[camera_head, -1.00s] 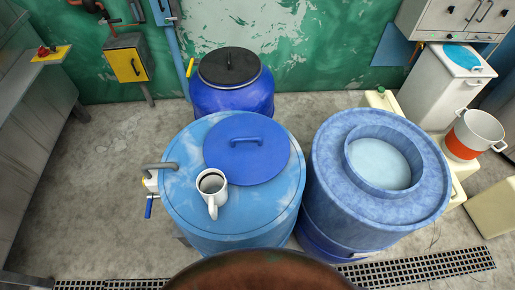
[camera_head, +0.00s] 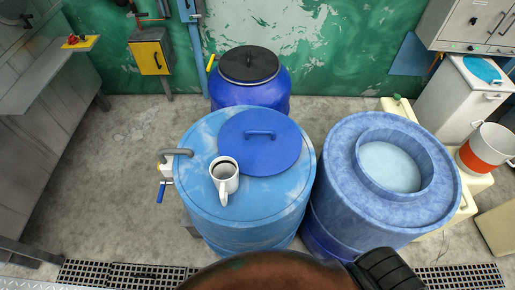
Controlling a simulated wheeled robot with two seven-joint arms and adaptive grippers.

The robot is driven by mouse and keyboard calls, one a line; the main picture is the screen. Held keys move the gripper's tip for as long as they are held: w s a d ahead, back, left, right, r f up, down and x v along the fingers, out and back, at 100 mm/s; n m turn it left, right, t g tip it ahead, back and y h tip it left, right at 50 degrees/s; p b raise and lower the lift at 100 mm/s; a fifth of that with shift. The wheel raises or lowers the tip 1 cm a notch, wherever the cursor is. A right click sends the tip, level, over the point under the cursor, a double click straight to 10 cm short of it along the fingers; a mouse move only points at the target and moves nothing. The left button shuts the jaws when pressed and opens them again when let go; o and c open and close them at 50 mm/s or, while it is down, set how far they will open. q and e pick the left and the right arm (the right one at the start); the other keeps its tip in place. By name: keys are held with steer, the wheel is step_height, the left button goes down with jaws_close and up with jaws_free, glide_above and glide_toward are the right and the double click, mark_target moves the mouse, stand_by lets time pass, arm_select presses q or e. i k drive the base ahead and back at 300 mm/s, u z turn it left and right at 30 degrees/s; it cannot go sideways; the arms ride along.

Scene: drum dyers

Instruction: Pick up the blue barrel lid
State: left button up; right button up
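The blue barrel lid (camera_head: 262,153) is a flat, dark blue disc with a raised handle (camera_head: 261,134). It lies on top of a lighter blue drum (camera_head: 285,195), toward the far side. A white mug (camera_head: 225,177) with dark contents stands on the same drum, at the lid's near-left edge. Neither gripper shows in the head view, so I cannot see whether either is open or shut.
An open-topped blue barrel (camera_head: 437,205) with pale contents stands close on the right. A dark blue barrel with a black lid (camera_head: 249,65) stands behind. A tap (camera_head: 166,170) juts from the drum's left. Grated drains (camera_head: 125,275) cross the floor in front. Floor is clear at left.

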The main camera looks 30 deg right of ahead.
mark_target(262, 143)
steer(key=k, duration=0.7)
steer(key=z, duration=1.3)
steer(key=i, duration=0.5)
steer(key=z, duration=0.05)
